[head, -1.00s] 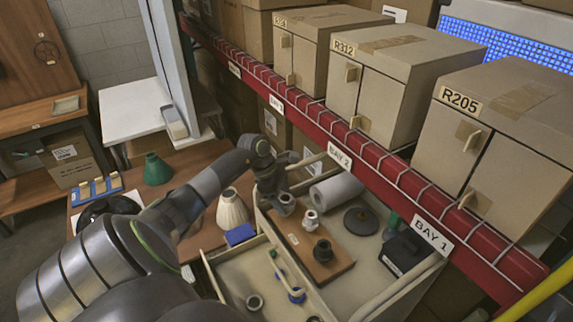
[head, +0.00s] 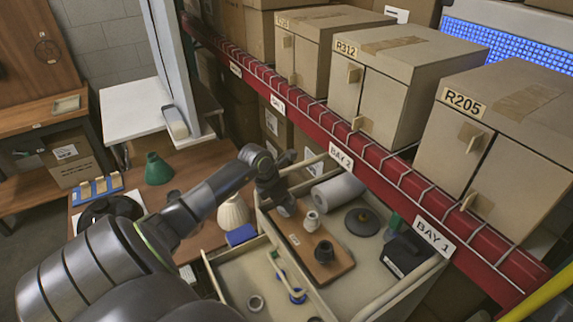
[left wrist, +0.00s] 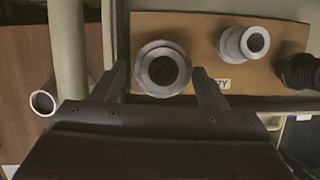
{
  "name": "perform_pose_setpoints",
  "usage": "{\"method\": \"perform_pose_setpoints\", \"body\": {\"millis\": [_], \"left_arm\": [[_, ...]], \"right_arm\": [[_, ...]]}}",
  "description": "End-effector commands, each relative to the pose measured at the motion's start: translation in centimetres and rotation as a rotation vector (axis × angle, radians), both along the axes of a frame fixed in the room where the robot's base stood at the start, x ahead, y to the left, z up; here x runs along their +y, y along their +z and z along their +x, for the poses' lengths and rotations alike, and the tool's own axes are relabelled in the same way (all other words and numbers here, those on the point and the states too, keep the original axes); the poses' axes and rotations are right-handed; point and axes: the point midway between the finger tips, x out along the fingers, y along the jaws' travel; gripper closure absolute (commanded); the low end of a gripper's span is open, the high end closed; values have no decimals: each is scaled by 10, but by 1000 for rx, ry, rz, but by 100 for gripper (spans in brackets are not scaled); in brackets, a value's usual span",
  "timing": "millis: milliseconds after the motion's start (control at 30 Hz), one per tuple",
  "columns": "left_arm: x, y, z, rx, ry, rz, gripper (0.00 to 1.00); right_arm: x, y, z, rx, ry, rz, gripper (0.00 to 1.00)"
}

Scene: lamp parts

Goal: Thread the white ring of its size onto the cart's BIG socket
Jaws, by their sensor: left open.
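The brown board (head: 300,238) on the cart carries three fittings in a row. My left gripper (head: 281,203) is over the leftmost one, which it hides in the head view. In the left wrist view this wide grey round fitting (left wrist: 163,68) stands between the open fingers, showing concentric rims; I cannot tell whether its top rim is a separate ring. A smaller white fitting (head: 312,221), stepped with a round hole (left wrist: 243,42), stands beside it, then a black one (head: 323,252). A pale ring (head: 255,303) lies in the cart's front tray. My right gripper is not in view.
A white roll (head: 338,188), a dark disc (head: 362,222) and a black box (head: 405,255) share the cart top. A red rack beam (head: 360,165) runs above behind it. A cream vase-like shade (head: 234,212) stands at left.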

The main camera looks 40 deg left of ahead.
Motion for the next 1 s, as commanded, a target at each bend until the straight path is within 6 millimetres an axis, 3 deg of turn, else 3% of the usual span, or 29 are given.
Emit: {"method": "perform_pose_setpoints", "body": {"millis": [100, 533, 1000], "left_arm": [[0, 0, 0, 1, -1, 1, 32], [0, 1, 1, -4, -7, 2, 90], [2, 0, 4, -9, -137, 5, 90]], "right_arm": [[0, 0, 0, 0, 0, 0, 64], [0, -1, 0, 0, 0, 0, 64], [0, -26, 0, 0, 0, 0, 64]]}}
